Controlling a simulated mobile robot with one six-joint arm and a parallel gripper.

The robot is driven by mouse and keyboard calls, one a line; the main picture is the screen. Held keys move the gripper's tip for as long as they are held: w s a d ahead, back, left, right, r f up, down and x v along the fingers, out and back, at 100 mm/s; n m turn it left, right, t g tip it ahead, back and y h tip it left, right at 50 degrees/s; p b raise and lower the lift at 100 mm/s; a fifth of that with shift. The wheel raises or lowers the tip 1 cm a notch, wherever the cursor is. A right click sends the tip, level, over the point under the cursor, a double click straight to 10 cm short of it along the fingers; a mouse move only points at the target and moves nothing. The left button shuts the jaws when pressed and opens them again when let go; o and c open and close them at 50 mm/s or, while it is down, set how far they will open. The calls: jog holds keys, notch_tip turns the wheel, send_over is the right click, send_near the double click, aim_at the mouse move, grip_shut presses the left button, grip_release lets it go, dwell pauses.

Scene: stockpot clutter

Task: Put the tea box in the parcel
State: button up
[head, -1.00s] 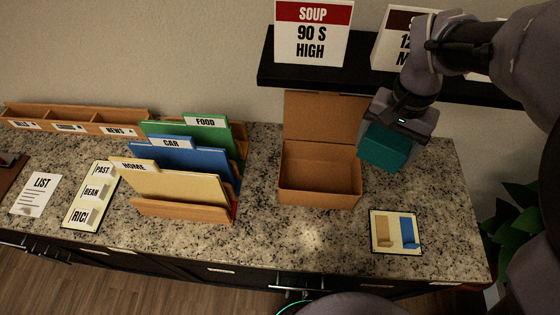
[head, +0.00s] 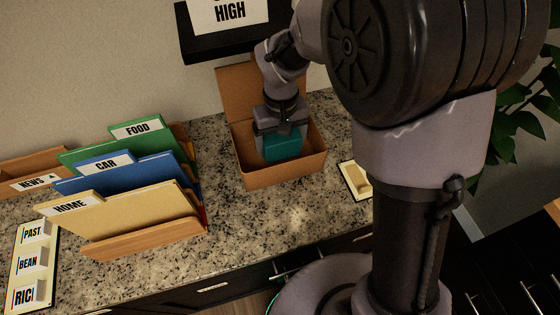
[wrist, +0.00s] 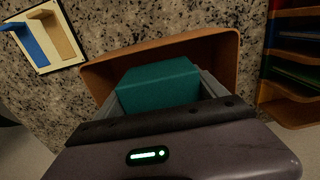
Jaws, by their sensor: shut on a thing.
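The tea box is a teal block (head: 283,145), and my gripper (head: 281,132) is shut on it. The parcel is an open brown cardboard box (head: 283,173) on the granite counter, with its lid standing up at the back. In the head view my gripper and the tea box are at the parcel's opening, within its outline. In the wrist view the tea box (wrist: 158,84) sits between the two fingers (wrist: 160,95), with the parcel's wall (wrist: 205,47) beyond it. How far down it is inside the parcel is hard to tell.
A wooden file sorter (head: 145,238) with tan, blue and green folders stands left of the parcel. A small card with tan and blue shapes (wrist: 38,38) lies beside the parcel. A dark shelf (head: 235,38) hangs above the back. Counter in front of the parcel is clear.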

aim_at(280, 159)
notch_tip(280, 159, down, 7)
jog(key=b, duration=0.2)
jog(key=shift+a+b, duration=0.1)
jog(key=shift+b, duration=0.2)
jog(key=shift+r, duration=0.1)
jog(key=o, duration=1.3)
jog(key=shift+o, duration=0.2)
notch_tip(280, 159, up, 12)
jog(key=p, duration=0.5)
jog(key=shift+r, duration=0.1)
jog(key=s+d+r+m+t+y, duration=0.1)
jog(key=s+d+r+m, duration=0.15)
jog(key=r, duration=0.25)
jog(key=s+d+r+m+t, duration=0.1)
jog(key=s+d+r, duration=0.1)
jog(key=s+r, duration=0.15)
jog(key=s+d+r+m+t, duration=0.2)
jog(key=s, duration=0.3)
jog(key=s+d+r+m+t+y, duration=0.1)
jog(key=s+d+r+m, duration=0.1)
jog(key=s, duration=0.4)
jog(key=shift+s+r+t, duration=0.2)
jog(key=shift+r+t, duration=0.05)
jog(key=shift+t, duration=0.15)
